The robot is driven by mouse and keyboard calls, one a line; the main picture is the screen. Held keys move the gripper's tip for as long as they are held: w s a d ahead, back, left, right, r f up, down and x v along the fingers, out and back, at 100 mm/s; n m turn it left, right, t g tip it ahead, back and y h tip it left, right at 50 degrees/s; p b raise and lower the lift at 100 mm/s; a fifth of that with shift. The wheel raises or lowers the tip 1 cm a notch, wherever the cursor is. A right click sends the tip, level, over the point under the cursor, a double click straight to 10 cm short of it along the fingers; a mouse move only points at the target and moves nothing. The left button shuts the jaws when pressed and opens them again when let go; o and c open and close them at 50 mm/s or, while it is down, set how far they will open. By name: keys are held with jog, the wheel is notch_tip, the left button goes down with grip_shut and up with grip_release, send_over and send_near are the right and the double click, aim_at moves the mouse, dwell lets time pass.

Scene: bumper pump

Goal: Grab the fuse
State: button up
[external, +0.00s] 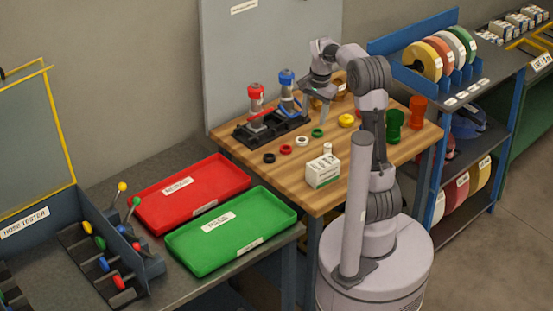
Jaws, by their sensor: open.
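My gripper (317,106) points down over the wooden table (412,142), with its fingers apart and nothing seen between them. It is beside the blue-topped metal piece (287,92). A small white box (323,171) with green markings stands near the table's front edge, below my gripper in the picture. A small pale cylinder (327,149) shows at the back of this box; I cannot tell whether it is the fuse. No part is clearly readable as a fuse.
A red-topped metal piece (256,106) stands in a black holder (244,138). Black, red, white and green rings and a yellow piece (347,120) lie on the table. Red (191,193) and green (230,231) trays sit left; a shelf of tape rolls (425,60) stands right.

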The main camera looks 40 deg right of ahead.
aim_at(329, 145)
jog(key=w+d+f+m+g+p, duration=0.2)
jog(key=d+f+m, duration=0.2)
jog(key=d, duration=0.6)
jog(key=f+b, duration=0.2)
jog(key=f, duration=0.4)
jog(key=f+b, duration=0.2)
jog(key=f, duration=0.4)
jog(key=shift+w, duration=0.2)
jog(key=f+b, duration=0.2)
jog(key=f, duration=0.1)
jog(key=f+b, duration=0.1)
jog(key=f, duration=0.1)
jog(key=shift+w+d+f, duration=0.2)
jog(key=shift+w, duration=0.15)
jog(key=shift+r, duration=0.15)
jog(key=shift+c, duration=0.4)
grip_shut()
